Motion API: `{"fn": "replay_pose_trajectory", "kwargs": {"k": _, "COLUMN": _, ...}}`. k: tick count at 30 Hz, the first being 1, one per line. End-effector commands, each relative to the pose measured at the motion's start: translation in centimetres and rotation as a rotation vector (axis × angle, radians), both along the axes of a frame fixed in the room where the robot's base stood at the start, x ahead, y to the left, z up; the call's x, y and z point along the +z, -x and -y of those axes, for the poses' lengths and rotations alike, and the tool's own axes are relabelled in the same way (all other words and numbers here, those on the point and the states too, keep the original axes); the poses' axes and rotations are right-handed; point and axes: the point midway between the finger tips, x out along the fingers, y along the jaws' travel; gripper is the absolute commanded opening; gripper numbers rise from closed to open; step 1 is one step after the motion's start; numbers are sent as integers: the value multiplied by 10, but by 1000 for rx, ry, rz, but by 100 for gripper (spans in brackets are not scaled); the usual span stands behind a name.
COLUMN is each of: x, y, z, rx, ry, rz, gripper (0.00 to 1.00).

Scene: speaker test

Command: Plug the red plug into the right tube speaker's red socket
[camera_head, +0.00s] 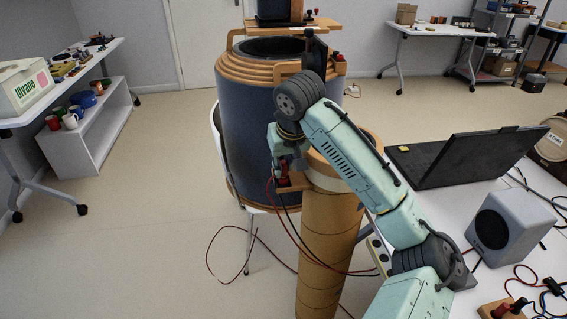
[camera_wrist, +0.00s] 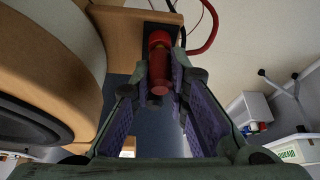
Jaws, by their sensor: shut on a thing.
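The tube speaker (camera_head: 325,235), a tall brown cylinder, stands in the middle of the head view, partly behind my arm. A small wooden ledge (camera_head: 296,184) juts from its upper left side. In the wrist view this ledge (camera_wrist: 120,32) carries a dark plate. My gripper (camera_head: 284,163) is at the ledge, and its fingers show in the wrist view (camera_wrist: 160,82). It is shut on the red plug (camera_wrist: 158,62), whose far end is at the dark plate. Whether the plug sits in the red socket cannot be told; the socket is hidden. A red cable (camera_wrist: 207,28) curves beside the plate.
A large blue barrel-shaped speaker (camera_head: 243,125) with wooden rings stands behind the tube. A laptop (camera_head: 470,160), a grey box speaker (camera_head: 510,229) and a wooden terminal block (camera_head: 505,309) lie on the white table at right. Red and black cables hang around the tube. The floor at left is clear.

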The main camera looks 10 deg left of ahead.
Motion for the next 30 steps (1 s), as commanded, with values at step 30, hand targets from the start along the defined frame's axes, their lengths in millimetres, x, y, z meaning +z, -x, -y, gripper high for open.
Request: {"fn": "replay_pose_trajectory", "kwargs": {"k": 30, "x": -4, "y": 0, "z": 0, "rx": 0, "ry": 0, "rz": -1, "gripper": 39}}
